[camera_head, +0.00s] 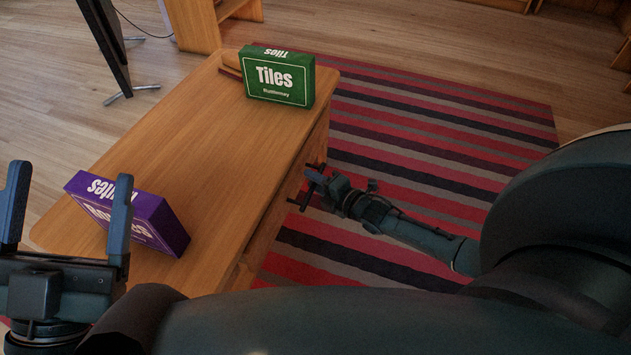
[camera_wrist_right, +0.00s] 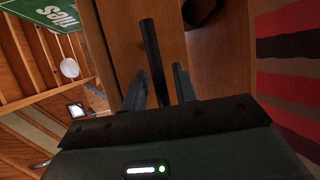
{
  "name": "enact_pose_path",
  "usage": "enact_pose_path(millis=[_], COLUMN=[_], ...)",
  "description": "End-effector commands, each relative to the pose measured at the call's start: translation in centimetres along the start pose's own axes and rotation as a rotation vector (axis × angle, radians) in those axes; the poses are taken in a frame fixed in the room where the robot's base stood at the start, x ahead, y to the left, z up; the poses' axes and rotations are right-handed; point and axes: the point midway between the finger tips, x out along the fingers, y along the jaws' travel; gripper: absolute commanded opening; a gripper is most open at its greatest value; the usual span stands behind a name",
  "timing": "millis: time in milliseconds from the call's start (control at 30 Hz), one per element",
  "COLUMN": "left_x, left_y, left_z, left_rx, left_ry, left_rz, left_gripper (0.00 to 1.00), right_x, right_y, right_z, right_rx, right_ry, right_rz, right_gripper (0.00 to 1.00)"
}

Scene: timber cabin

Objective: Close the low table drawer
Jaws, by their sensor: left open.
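The low table (camera_head: 215,160) stands left of centre in the head view, its long side facing right. The drawer is hard to make out there, and how far it is out cannot be told. In the right wrist view a dark bar (camera_wrist_right: 149,40), apparently the drawer handle, stands out against a wooden front (camera_wrist_right: 115,40). My right gripper (camera_head: 307,186) is beside the table's right side. Its fingers (camera_wrist_right: 162,75) are apart with the bar between them, nearer the left finger. My left gripper (camera_head: 70,172) is open and empty, near the table's front left.
A green Tiles box (camera_head: 280,80) stands at the table's far end. A striped rug (camera_head: 430,120) covers the clear floor to the right. A wooden furniture piece (camera_head: 195,25) stands behind the table.

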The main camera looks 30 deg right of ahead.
Motion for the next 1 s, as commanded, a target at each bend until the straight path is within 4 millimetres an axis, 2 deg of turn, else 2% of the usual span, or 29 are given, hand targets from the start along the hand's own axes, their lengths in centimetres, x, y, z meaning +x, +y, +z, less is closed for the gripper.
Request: enact_pose_path(millis=[67, 333, 767, 1000], left_x=[0.0, 0.0, 0.0, -0.3], left_y=[0.0, 0.0, 0.0, 0.1], left_z=[0.0, 0.1, 0.1, 0.2], left_rx=[0.0, -0.001, -0.001, 0.007], left_ry=[-0.001, -0.002, -0.003, 0.013], left_rz=[0.0, 0.0, 0.0, 0.0], left_gripper=[0.76, 0.76, 0.76, 0.76], right_x=[0.0, 0.0, 0.0, 1.8], right_y=[0.0, 0.0, 0.0, 0.3], right_z=[0.0, 0.0, 0.0, -0.8], right_rx=[0.0, 0.0, 0.0, 0.002], right_ry=[0.0, 0.0, 0.0, 0.0], right_rz=[0.0, 0.0, 0.0, 0.003], right_gripper=[0.22, 0.0, 0.0, 0.0])
